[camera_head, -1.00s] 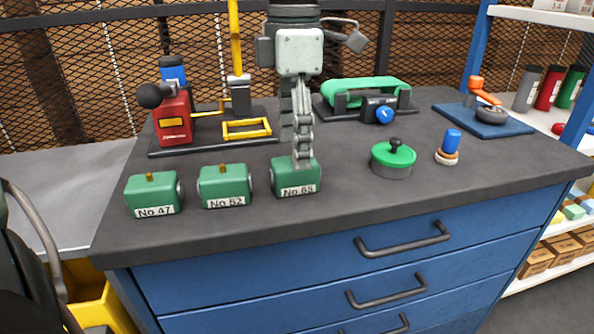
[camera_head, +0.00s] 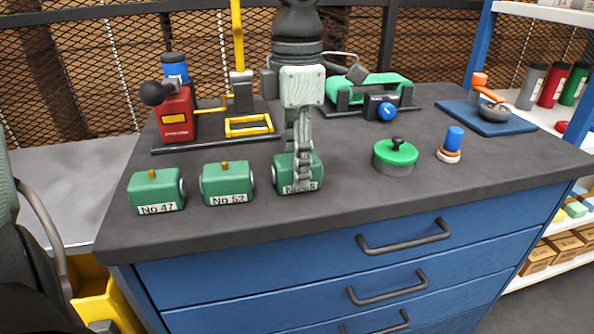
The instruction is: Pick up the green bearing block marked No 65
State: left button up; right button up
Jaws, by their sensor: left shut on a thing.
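The green bearing block No 65 (camera_head: 283,176) stands at the right end of a front row of three green blocks on the dark worktop. My left gripper (camera_head: 302,180) comes down over it from behind and is shut on it. The fingers cover its top middle and part of its white label. The block appears to rest on the worktop, level with its neighbours. My right gripper is not in view.
A round green-lidded pot (camera_head: 395,157) and a blue-topped stamp (camera_head: 451,145) stand to the right. Behind are a red and yellow machine (camera_head: 176,115), a green belt device (camera_head: 378,88) and a blue tray (camera_head: 506,122). The worktop in front of the blocks is clear.

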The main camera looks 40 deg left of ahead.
pick_arm(q)
grip_shut()
jog(key=shift+r, duration=0.2)
